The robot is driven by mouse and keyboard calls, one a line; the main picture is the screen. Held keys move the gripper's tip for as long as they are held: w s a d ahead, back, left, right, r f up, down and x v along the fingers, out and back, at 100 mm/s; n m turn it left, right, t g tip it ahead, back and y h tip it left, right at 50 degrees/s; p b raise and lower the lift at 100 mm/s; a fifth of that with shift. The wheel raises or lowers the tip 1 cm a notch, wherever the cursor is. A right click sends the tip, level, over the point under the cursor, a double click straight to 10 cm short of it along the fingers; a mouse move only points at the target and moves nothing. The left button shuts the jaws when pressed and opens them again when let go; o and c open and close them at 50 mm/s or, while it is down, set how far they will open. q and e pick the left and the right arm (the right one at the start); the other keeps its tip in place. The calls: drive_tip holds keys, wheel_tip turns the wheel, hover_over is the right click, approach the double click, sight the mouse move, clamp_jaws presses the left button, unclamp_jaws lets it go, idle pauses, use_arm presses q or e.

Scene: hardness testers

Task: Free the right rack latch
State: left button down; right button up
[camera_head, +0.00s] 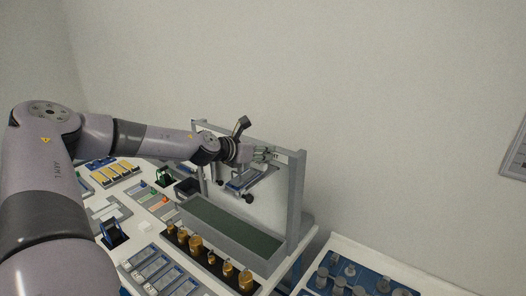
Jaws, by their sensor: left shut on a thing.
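The rack is a grey upright frame (295,200) with a top crossbar, standing at the back of the table. My left arm comes in from the left and reaches to the crossbar near the right post. My left gripper (268,155) is shut on a small part at the crossbar, which looks like the right rack latch; the fingers mostly hide it. Below the gripper hangs a bracket-like piece with black knobs (247,198). My right gripper is out of view.
A long grey trough (230,236) with a dark green inside lies in front of the rack. Amber bottles (195,243) stand in a row before it. Trays with small parts fill the table's left. A blue tray of grey cylinders (350,270) is at lower right.

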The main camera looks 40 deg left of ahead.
use_arm(q)
drive_tip(key=shift+f, duration=0.25)
idle(0.4)
drive_tip(key=c, duration=1.8)
unclamp_jaws()
drive_tip(key=o, duration=0.3)
drive_tip(key=shift+o, duration=0.2)
drive_tip(key=shift+r, duration=0.1)
drive_tip(key=shift+r, duration=0.1)
drive_tip(key=shift+s, duration=0.1)
drive_tip(key=shift+s+r, duration=0.2)
drive_tip(key=shift+v, duration=5.7)
